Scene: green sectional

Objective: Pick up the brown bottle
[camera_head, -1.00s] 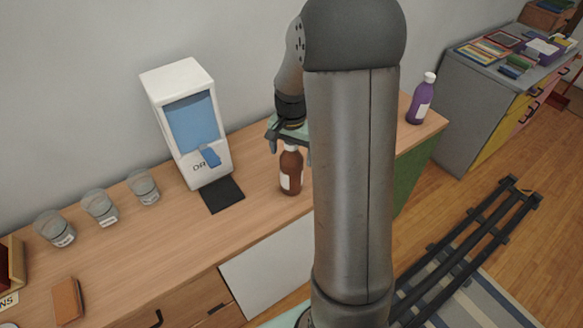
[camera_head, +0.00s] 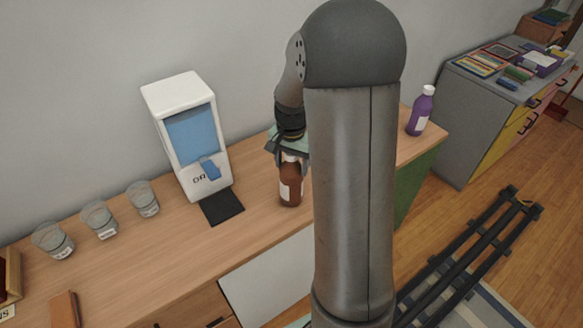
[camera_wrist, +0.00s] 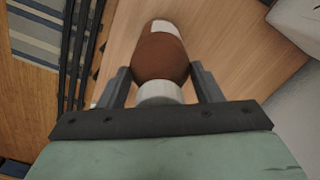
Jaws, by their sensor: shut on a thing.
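The brown bottle (camera_head: 290,184) stands upright on the wooden counter (camera_head: 250,225), with a white label and a white cap. My gripper (camera_head: 289,157) is above it with its fingers down around its top. In the wrist view the brown bottle (camera_wrist: 160,55) lies between the two fingers of my gripper (camera_wrist: 160,85), with its white cap close to the palm. The gripper is shut on the bottle near its neck. Whether the base has left the counter cannot be told.
A white dispenser (camera_head: 186,130) with a black mat (camera_head: 222,207) stands left of the bottle. Several clear cups (camera_head: 143,198) stand further left. A purple bottle (camera_head: 420,112) stands at the counter's right end. A grey cabinet (camera_head: 455,125) is beyond.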

